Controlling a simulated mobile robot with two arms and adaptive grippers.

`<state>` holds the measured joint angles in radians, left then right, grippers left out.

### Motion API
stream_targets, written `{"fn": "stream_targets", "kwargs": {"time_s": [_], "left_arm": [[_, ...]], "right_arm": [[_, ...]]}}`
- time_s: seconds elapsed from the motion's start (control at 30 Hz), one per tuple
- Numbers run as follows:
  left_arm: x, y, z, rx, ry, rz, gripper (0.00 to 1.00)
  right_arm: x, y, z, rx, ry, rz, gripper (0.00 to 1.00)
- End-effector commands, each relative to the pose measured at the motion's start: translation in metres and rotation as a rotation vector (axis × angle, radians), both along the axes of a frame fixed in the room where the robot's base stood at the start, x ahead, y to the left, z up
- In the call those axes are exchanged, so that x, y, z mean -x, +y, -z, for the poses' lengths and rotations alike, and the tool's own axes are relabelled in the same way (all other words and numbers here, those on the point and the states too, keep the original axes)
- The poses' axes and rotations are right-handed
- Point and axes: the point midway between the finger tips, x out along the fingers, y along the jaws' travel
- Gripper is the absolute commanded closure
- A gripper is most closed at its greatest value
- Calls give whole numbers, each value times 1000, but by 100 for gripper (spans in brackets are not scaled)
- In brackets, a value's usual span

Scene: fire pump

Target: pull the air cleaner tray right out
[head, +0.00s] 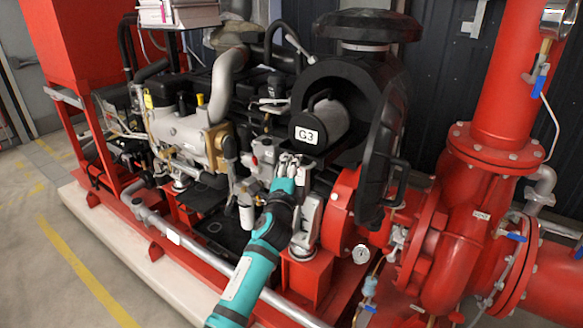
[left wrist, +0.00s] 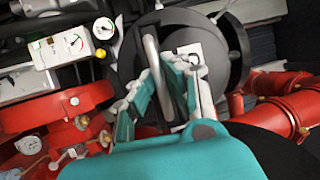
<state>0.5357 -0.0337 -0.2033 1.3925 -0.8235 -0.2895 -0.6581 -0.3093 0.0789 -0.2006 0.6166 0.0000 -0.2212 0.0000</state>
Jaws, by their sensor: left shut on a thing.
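The air cleaner tray (head: 334,116) is a rounded grey and black part with a white G3 label (head: 307,136) on its front. It sits in the open front of the black air cleaner housing (head: 388,95). My left gripper (head: 289,160) is just below the label, at the tray's front. In the left wrist view, my left gripper (left wrist: 166,72) has its fingers closed in at a grey bar-like handle (left wrist: 151,55), beside a white label (left wrist: 190,52). The fingers hide the exact contact. My right gripper is not in view.
The engine (head: 185,135) stands left of the tray. A large red pump and pipe (head: 490,160) stand at the right. The floor (head: 50,250) at the left front is free.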

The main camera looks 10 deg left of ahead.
Motion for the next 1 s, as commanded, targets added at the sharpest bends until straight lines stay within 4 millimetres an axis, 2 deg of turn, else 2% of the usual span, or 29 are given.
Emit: {"fn": "stream_targets", "kwargs": {"time_s": [0.4, 0.43, 0.6, 0.87, 1.0], "left_arm": [[1, 0, 5, 1, 8, 0, 100], [1, 0, 6, 1, 9, 0, 89], [1, 0, 5, 0, 7, 0, 67], [1, 0, 1, -1, 1, 0, 66], [10, 1, 3, -3, 0, -1, 66]], "right_arm": [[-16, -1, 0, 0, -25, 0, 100], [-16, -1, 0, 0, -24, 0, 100], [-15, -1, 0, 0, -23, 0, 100], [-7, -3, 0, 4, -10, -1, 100], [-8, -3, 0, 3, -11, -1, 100]]}}
